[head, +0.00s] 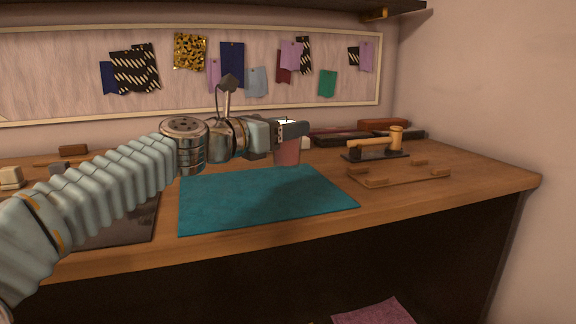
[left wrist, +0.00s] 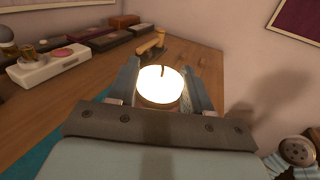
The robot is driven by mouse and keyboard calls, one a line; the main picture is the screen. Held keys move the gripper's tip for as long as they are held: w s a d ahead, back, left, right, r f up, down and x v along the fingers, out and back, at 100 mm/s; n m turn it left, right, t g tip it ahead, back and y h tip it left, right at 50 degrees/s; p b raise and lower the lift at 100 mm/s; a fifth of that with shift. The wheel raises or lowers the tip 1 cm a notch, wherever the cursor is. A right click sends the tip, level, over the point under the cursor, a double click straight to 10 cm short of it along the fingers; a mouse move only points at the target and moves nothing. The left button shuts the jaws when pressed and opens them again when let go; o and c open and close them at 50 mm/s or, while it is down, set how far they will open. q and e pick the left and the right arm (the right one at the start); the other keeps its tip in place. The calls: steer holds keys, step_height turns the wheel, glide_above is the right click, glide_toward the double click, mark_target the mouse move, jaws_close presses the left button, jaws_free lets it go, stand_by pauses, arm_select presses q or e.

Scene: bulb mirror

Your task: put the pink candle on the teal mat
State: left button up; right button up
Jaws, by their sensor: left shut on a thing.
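The pink candle (head: 287,152) is held upright by my left gripper (head: 291,130), over or at the back right edge of the teal mat (head: 260,197). In the left wrist view, the candle (left wrist: 160,88) has a bright top with a dark wick and sits between the two fingers of my left gripper (left wrist: 162,90), which is shut on it. I cannot tell whether the candle's base touches the mat. Part of the mat (left wrist: 52,150) also shows at the lower left of the wrist view. My right gripper is not in view.
A wooden gavel (head: 375,145) on a dark stand and a low wooden frame (head: 400,178) are to the right. A dark mat (head: 125,225) lies left of the teal one. Boxes (head: 343,138) line the back. The teal mat's visible surface is clear.

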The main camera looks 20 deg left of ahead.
mark_target(285, 150)
arm_select(q)
steer(key=shift+w+a+f+b, duration=0.15)
steer(key=shift+w+f+b, duration=0.2)
steer(key=shift+w+f, duration=0.5)
steer(key=shift+f+b, duration=1.35)
steer(key=shift+f, duration=0.55)
steer(key=o, duration=1.2)
steer(key=shift+o, duration=0.2)
steer(key=shift+r, duration=0.15)
steer(key=shift+s+a, duration=0.15)
steer(key=shift+a, duration=0.05)
steer(key=v, duration=1.1)
steer(key=shift+s+a, duration=0.15)
steer(key=shift+s, duration=0.1)
